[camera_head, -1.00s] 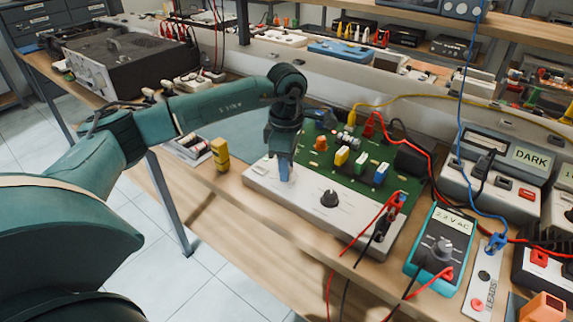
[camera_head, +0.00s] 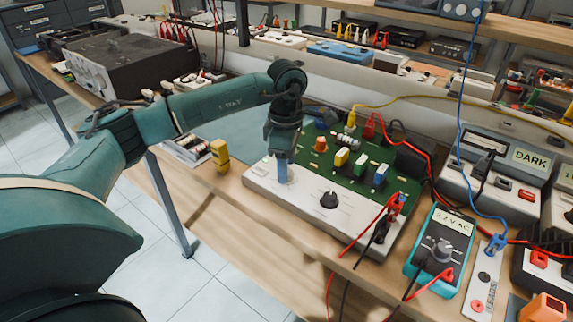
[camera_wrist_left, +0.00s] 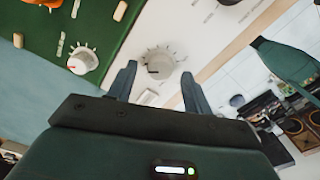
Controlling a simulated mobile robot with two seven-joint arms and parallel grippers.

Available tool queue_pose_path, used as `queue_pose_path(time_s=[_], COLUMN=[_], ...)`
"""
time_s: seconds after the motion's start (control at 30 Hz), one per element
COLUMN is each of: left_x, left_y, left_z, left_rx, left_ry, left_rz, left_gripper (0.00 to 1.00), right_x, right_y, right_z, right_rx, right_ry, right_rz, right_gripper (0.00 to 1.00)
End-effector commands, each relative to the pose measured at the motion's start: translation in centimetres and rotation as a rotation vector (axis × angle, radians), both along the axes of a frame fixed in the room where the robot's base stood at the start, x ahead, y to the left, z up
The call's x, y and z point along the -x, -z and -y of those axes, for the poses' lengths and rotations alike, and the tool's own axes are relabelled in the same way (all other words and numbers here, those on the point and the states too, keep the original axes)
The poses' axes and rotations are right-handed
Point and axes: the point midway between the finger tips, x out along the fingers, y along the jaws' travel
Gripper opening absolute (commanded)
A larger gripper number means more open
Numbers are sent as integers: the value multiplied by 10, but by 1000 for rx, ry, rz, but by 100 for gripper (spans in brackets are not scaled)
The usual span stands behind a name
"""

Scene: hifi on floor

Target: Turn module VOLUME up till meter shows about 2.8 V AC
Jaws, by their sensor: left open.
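The module is a white panel (camera_head: 300,206) in front of a green circuit board (camera_head: 365,172). My left gripper (camera_head: 283,181) points down at the panel's left part and hides what lies under it. In the left wrist view the open fingers of my left gripper (camera_wrist_left: 157,76) stand on either side of a pale round knob (camera_wrist_left: 158,62) with a scale around it. Its label is not readable. A black knob (camera_head: 329,199) sits further right on the panel. The teal meter (camera_head: 440,250) reads about 2.2 V AC. My right gripper is not in view.
Red and black leads (camera_head: 384,222) run from the panel's right end to the meter. A yellow block (camera_head: 220,155) stands left of the panel. A display reading DARK (camera_head: 530,157) is at the right. The bench's front edge is near the panel.

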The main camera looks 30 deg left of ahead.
Motion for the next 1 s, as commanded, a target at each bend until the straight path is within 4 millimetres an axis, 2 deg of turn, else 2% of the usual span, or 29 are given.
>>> queue_pose_path(time_s=[0.3, 0.5, 0.7, 1.0], left_x=[-1, -1, 0, 0], left_y=[-69, -106, -122, -123], left_z=[0, 1, 0, 0], left_rx=[1, 1, 0, 2], left_ry=[0, 1, 0, 0], left_rz=[7, 6, 2, 2], left_gripper=[50, 50, 50, 50], right_x=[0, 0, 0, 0], right_y=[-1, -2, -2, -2], right_z=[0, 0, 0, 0], right_rx=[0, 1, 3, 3], right_ry=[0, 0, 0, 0], right_rz=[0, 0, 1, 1], right_gripper=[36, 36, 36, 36])
